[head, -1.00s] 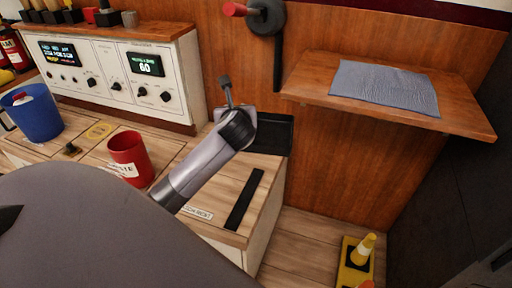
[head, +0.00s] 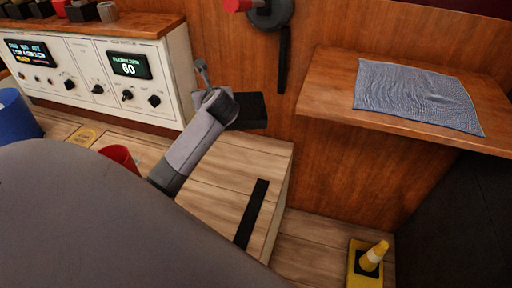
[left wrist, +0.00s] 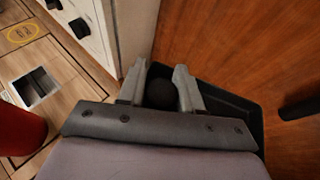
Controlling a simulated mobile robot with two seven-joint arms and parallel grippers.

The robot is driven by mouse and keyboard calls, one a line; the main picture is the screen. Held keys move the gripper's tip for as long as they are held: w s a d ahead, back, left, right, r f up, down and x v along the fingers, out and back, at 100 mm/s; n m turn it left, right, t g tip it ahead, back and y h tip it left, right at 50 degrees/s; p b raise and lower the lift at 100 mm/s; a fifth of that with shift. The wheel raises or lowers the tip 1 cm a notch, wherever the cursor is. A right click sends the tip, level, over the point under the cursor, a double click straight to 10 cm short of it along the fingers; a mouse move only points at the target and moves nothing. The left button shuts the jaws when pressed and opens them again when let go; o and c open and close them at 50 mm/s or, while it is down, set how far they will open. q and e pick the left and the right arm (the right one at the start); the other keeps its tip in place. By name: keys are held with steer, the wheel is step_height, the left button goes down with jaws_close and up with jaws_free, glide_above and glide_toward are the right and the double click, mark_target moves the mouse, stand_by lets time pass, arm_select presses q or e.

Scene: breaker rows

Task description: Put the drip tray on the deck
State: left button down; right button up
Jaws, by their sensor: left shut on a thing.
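The drip tray is a shallow black tray (head: 250,110) beside my left wrist in the head view, in front of the wooden wall and over the back of the plank-topped bench (head: 222,182). In the left wrist view the tray (left wrist: 238,108) lies behind and right of the fingers. My left gripper (left wrist: 160,88) is shut on it, with a dark rounded part between the fingers. Its fingertips are largely hidden in the head view. Planked floor (head: 310,240) shows right of the bench; which surface is the deck I cannot tell. My right gripper is out of view.
A white control panel (head: 105,85) stands left of the tray. A red cup (head: 120,156) and a blue jug (head: 15,115) are left of my arm. A shelf with a blue-grey cloth (head: 415,95) juts out at right.

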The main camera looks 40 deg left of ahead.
arm_select(q)
steer(key=shift+w+a+f, duration=0.1)
steer(key=shift+f, duration=0.15)
step_height(320, 180, down, 6)
steer(key=b, duration=0.3)
step_height(320, 180, down, 13)
steer(key=b, duration=0.7)
steer(key=shift+f, duration=0.3)
steer(key=shift+r, duration=0.1)
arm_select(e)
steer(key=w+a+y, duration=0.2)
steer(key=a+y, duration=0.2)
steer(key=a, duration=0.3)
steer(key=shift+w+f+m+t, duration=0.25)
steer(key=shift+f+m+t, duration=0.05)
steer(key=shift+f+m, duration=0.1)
arm_select(q)
steer(key=c, duration=0.8)
jaws_free()
